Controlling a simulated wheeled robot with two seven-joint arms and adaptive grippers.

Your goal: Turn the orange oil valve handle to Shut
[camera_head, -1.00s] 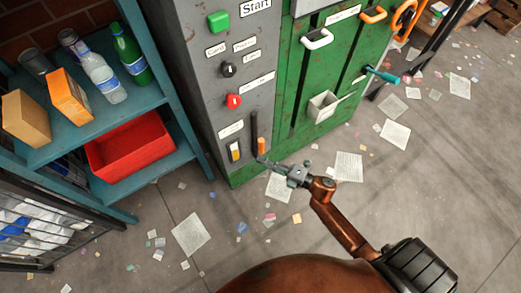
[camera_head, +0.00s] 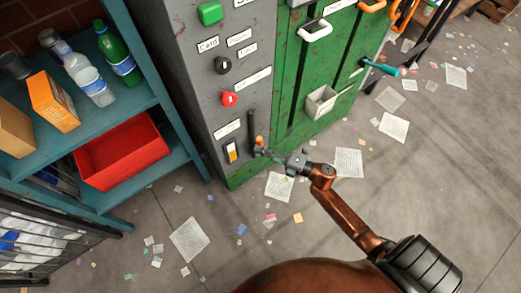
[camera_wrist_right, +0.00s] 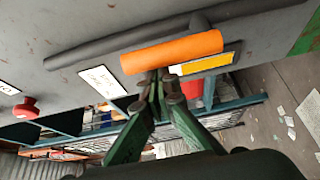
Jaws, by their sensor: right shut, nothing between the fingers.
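The orange valve handle (camera_head: 259,142) is low on the grey panel, at the lower end of a dark bar (camera_head: 251,124). In the right wrist view the orange handle (camera_wrist_right: 172,53) is a round grip lying along the dark bar. My right gripper (camera_head: 266,153) is shut and empty. In the right wrist view its fingertips (camera_wrist_right: 158,84) meet at the handle's edge; I cannot tell whether they touch it. A yellow and white plate (camera_wrist_right: 205,64) lies beside the handle. My left gripper is not in view.
The grey panel has a red knob (camera_head: 229,99), a black knob (camera_head: 223,65) and a green button (camera_head: 210,13). A green cabinet (camera_head: 290,90) adjoins it on the right. A teal shelf with a red bin (camera_head: 122,150) stands at left. The floor, littered with papers, is open in front.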

